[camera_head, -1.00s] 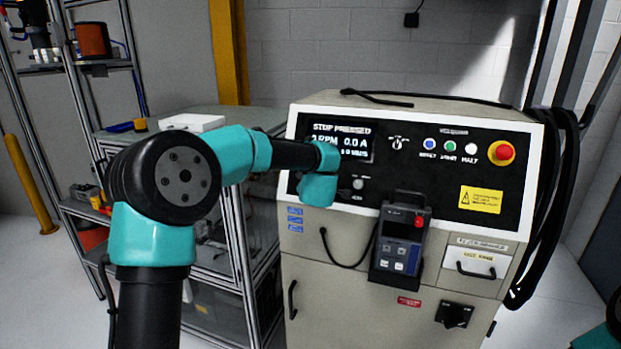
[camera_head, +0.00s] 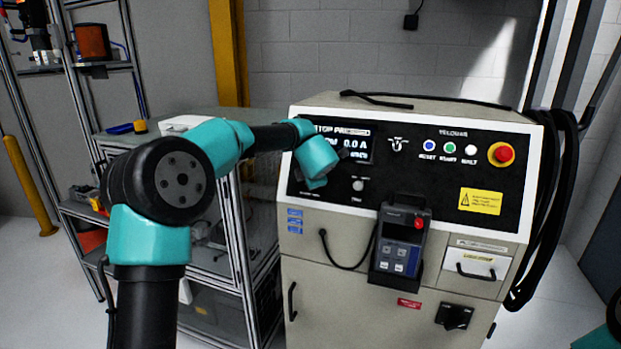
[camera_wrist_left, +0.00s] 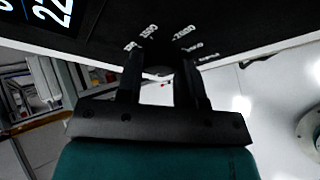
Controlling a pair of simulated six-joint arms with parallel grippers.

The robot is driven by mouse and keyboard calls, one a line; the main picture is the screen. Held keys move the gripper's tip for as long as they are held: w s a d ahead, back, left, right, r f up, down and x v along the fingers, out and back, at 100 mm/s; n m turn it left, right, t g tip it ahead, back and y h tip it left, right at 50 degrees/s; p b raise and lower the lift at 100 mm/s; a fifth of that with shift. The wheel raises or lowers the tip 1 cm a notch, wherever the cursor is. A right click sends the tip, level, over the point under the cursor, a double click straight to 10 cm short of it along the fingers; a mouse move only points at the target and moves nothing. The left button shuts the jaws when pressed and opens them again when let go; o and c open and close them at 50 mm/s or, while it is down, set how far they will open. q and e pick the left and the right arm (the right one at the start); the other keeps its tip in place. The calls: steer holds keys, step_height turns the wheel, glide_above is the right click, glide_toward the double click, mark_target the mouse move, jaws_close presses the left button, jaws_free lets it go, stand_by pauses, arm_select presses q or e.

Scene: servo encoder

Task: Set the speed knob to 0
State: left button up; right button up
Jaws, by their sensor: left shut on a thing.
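The speed knob (camera_wrist_left: 160,72) is a dark shape at the lower edge of a black panel in the left wrist view, ringed by white numbers. Its pointer is too dark to read. My left gripper (camera_wrist_left: 161,75) has one finger on each side of the knob and is shut on it. In the head view my left wrist covers the panel's left part, below and left of the display (camera_head: 357,148), and hides the knob. The display partly shows in the left wrist view (camera_wrist_left: 55,12). My right gripper is out of view.
The beige cabinet's panel also carries a small trim knob (camera_head: 358,185), coloured buttons (camera_head: 449,147) and a red stop button (camera_head: 501,154). A handheld pendant (camera_head: 402,238) hangs in front. A metal shelf cart (camera_head: 215,255) stands at left.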

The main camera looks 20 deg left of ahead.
arm_select(q)
steer(key=n+g+h, duration=0.1)
steer(key=n+h, duration=0.1)
steer(key=n, duration=0.2)
steer(key=shift+a, duration=0.1)
stand_by(0.5)
steer(key=o, duration=0.9)
steer(key=shift+r, duration=0.15)
steer(key=v, duration=1.7)
steer(key=shift+s, duration=0.1)
